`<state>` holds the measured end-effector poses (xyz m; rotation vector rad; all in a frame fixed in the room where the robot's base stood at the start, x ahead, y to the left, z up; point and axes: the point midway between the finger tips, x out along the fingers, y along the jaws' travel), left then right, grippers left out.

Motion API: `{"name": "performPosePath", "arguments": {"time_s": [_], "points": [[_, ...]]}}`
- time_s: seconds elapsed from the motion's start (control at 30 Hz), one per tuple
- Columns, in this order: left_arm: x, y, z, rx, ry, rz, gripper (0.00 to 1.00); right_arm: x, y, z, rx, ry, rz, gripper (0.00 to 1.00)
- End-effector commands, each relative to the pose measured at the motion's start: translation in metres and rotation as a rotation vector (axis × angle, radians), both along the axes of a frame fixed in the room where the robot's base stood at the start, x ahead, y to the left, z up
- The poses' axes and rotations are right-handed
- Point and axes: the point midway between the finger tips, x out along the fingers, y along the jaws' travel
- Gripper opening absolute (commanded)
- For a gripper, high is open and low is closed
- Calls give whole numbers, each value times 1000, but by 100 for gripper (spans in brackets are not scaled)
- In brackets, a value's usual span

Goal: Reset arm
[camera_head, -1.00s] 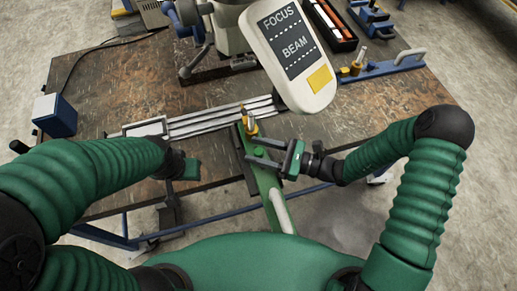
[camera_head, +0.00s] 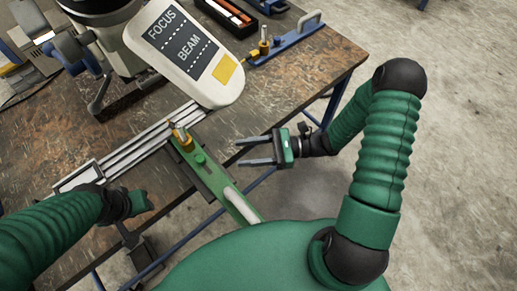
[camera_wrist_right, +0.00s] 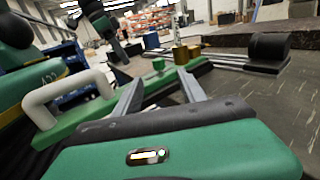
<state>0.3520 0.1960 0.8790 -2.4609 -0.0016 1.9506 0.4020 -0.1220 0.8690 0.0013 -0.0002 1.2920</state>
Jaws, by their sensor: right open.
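A green arm (camera_head: 213,175) with a white handle (camera_head: 240,204) and a brass knob (camera_head: 182,138) lies across the table's front edge, its handle end sticking out toward me. In the right wrist view the white handle (camera_wrist_right: 62,98) is at the left and the green bar (camera_wrist_right: 165,78) runs behind the fingers. My right gripper (camera_head: 240,152) is open and empty, to the right of the green arm and apart from it in the head view; its fingers also show in the wrist view (camera_wrist_right: 160,82). My left gripper (camera_head: 138,203) is near the table's front edge, its jaws unclear.
A white panel marked FOCUS and BEAM (camera_head: 185,50) stands over the table. Metal rails (camera_head: 135,149) lead to the green arm. A similar blue arm (camera_head: 290,38) lies at the back right.

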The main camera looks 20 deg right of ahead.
Motion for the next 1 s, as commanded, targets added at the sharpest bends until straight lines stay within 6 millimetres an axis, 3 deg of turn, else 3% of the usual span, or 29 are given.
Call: {"name": "performPosePath", "arguments": {"time_s": [0.1,0.2,0.73,0.83,0.9,1.0], "points": [[0,0,0,0,0,0,36,-6,-22,-1,-1,0,-2,49],[0,0,-1,0,0,0,36,-8,-31,0,-1,0,-1,49],[0,0,1,0,0,0,36,-13,-31,1,-24,-3,26,49],[0,0,9,0,0,0,36,-39,-13,1,-182,-31,187,49],[0,0,18,0,0,0,36,-73,-3,-2,-399,-95,394,49],[0,0,31,0,0,0,36,-112,-21,-7,-794,-291,734,49]]}}
